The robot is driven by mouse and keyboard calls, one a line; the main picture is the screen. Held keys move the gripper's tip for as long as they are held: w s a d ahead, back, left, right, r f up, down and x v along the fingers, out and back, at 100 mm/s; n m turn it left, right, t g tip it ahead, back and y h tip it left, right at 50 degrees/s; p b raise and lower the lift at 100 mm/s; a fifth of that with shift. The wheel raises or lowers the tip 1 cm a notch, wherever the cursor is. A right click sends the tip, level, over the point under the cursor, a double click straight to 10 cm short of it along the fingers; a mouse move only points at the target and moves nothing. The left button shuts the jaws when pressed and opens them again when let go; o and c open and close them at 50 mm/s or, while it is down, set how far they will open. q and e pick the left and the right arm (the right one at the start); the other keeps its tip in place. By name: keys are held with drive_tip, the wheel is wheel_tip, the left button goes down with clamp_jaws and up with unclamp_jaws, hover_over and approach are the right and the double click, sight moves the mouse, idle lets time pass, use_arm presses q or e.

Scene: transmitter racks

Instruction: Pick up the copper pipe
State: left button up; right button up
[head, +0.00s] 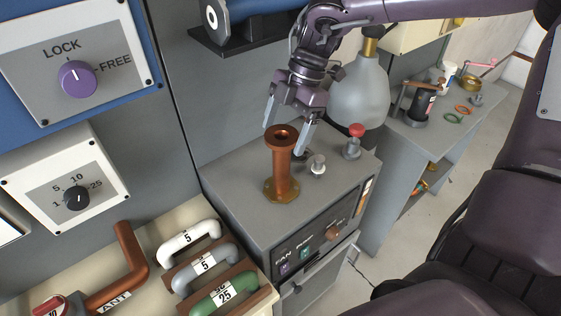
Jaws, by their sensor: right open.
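An upright copper pipe (283,167) with a flared top and a brass-coloured foot stands on the grey cabinet (236,200) in the middle of the head view. My right gripper (286,128) points down at the pipe's top end. It is open, with one pale finger on each side of the pipe's rim in the picture. I cannot tell whether the fingers touch the pipe or are a little behind it. Nothing shows in its grasp. My left gripper is not in view.
A white-topped knob (317,166) and a red-topped knob (354,141) stand right of the pipe. A grey bottle-shaped body (359,92) rises behind. A bent copper piece labelled ANT (131,258) and numbered handles (207,264) lie lower left. A side bench (440,133) holds small items.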

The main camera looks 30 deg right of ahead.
sight(280, 142)
drive_tip(key=x, duration=0.1)
drive_tip(key=p+x, duration=0.1)
drive_tip(key=x, duration=0.1)
drive_tip(key=shift+w+d+f+p, duration=0.1)
drive_tip(key=shift+w+f+p, duration=0.2)
drive_tip(key=shift+f, duration=0.4)
drive_tip(key=shift+a+f, duration=0.15)
drive_tip(key=shift+a, duration=0.05)
drive_tip(key=c, duration=0.9)
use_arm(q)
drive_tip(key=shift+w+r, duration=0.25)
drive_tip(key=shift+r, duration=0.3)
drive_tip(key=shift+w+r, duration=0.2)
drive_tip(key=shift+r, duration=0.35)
use_arm(e)
clamp_jaws()
